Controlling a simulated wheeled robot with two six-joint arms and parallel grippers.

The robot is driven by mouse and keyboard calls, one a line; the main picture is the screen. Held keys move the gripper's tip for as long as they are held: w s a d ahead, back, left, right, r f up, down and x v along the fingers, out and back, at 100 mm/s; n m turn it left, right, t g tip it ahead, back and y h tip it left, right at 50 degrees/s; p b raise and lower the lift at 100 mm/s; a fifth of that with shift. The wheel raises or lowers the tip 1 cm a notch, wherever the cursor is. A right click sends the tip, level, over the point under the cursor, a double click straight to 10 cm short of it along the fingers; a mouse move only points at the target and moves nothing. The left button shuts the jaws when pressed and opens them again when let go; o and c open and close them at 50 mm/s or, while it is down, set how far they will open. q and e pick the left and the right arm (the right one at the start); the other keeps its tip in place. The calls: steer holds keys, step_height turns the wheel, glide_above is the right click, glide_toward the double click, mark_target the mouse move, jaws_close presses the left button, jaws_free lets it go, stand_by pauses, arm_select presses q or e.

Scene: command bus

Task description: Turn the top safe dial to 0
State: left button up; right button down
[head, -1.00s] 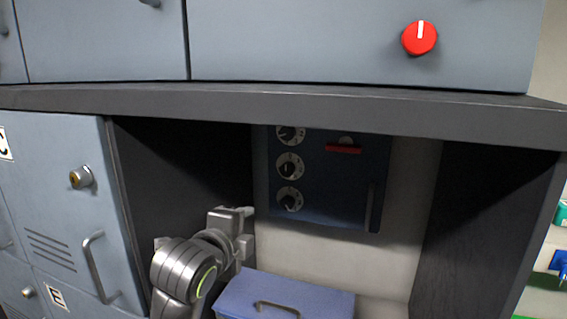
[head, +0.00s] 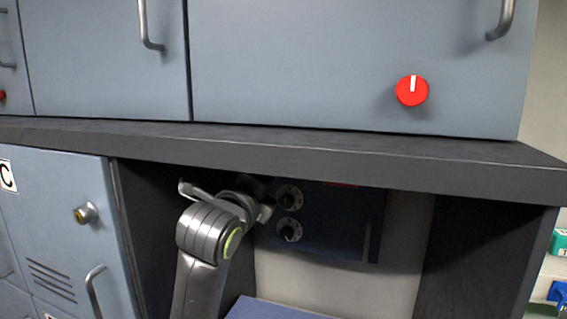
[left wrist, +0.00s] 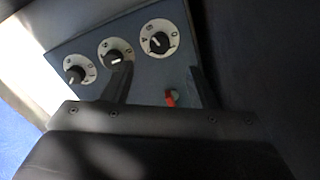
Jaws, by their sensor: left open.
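The dark blue safe (head: 330,222) sits under the shelf. In the head view its middle dial (head: 289,197) and bottom dial (head: 289,231) show; the top dial is hidden behind the shelf edge. In the left wrist view, the top dial (left wrist: 159,40) is at the right of the row, beside the middle dial (left wrist: 116,53) and bottom dial (left wrist: 75,73). Their pointers are white; the digits are too small to read surely. My left gripper (left wrist: 160,82) is open and empty, its fingers in front of the panel, the left one overlapping the middle dial's edge.
The dark shelf (head: 330,160) overhangs the safe closely. A red part (left wrist: 170,98) on the safe face lies between my fingers in the picture. A red knob (head: 412,91) is on the cabinet above. A blue box (head: 262,309) lies below the safe.

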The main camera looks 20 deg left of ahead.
arm_select(q)
steer(key=w+p, duration=0.3)
steer(key=w, duration=0.6)
steer(key=shift+w+d+p, duration=0.15)
steer(key=shift+w+p, duration=0.15)
steer(key=shift+w, duration=0.1)
steer(key=shift+c, duration=0.4)
steer(key=c, duration=0.9)
